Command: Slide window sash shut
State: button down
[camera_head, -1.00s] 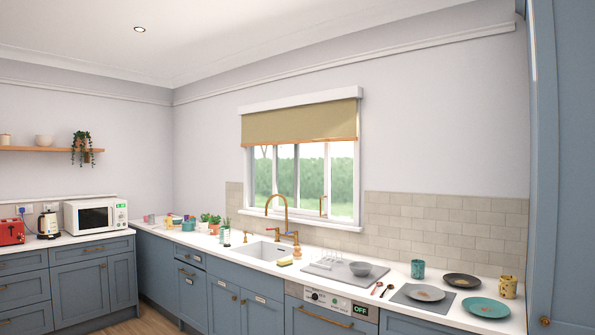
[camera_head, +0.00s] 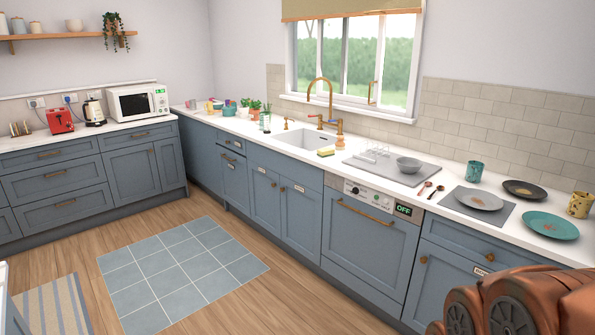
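The window (camera_head: 352,60) is in the right-hand wall above the sink, with white frames and green hedge showing through the glass. A brass handle (camera_head: 371,92) stands upright on the sash toward the right. I cannot tell for sure how far the sash is open. An olive blind (camera_head: 345,8) covers the window's top. Copper-coloured parts of my arm (camera_head: 525,305) show at the bottom right, well below and away from the window. My gripper's fingers cannot be made out.
The wooden floor (camera_head: 250,222) is open, with a blue tiled mat (camera_head: 180,270).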

aim_at(374, 102)
jog(key=u, duration=0.65)
jog(key=i, duration=3.8)
jog(key=z, duration=0.9)
jog(key=i, duration=1.25)
jog(key=z, duration=0.55)
